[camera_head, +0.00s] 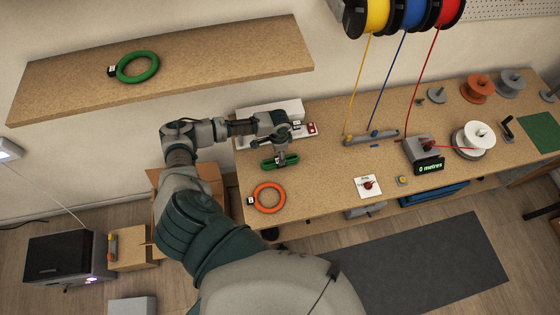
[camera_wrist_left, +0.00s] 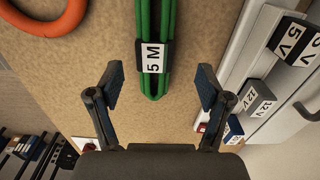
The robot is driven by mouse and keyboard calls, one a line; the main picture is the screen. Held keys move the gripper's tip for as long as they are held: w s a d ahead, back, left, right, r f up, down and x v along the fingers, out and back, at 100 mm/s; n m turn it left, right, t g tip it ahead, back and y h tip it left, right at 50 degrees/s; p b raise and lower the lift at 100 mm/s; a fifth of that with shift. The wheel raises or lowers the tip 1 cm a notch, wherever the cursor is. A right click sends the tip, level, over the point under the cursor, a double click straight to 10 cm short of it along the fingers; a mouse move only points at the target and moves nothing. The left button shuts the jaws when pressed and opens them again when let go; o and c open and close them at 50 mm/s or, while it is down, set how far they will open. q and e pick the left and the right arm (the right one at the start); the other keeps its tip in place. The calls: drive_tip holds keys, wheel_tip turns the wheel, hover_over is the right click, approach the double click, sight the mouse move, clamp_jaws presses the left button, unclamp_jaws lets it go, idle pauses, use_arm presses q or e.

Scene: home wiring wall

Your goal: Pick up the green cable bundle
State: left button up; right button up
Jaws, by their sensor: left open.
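A green cable bundle (camera_head: 280,162) lies on the workbench near its left end. In the left wrist view the green bundle (camera_wrist_left: 155,22) carries a white label reading 5 M on a black band. My left gripper (camera_head: 281,150) is over the bundle with its jaws pointing down. In the wrist view the open left gripper (camera_wrist_left: 161,84) has one finger on each side of the bundle's labelled end, with gaps to both. I cannot tell the exact height between fingertips and bundle. Another green coil (camera_head: 121,77) lies on the wall shelf. My right gripper is not in view.
An orange cable ring (camera_head: 257,207) lies on the workbench (camera_head: 330,165) in front of the green bundle. A white unit with labelled blocks (camera_head: 297,131) stands close behind it. The wall shelf (camera_head: 220,62) is up to the left. Cable spools (camera_head: 408,15) hang above.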

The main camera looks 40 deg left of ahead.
use_arm(q)
drive_tip(key=shift+f, duration=0.4)
drive_tip(key=f, duration=0.2)
drive_tip(key=d+f, duration=0.1)
drive_tip(key=f, duration=0.1)
drive_tip(key=shift+f, duration=0.25)
drive_tip(key=shift+a, duration=0.25)
drive_tip(key=c, duration=1.4)
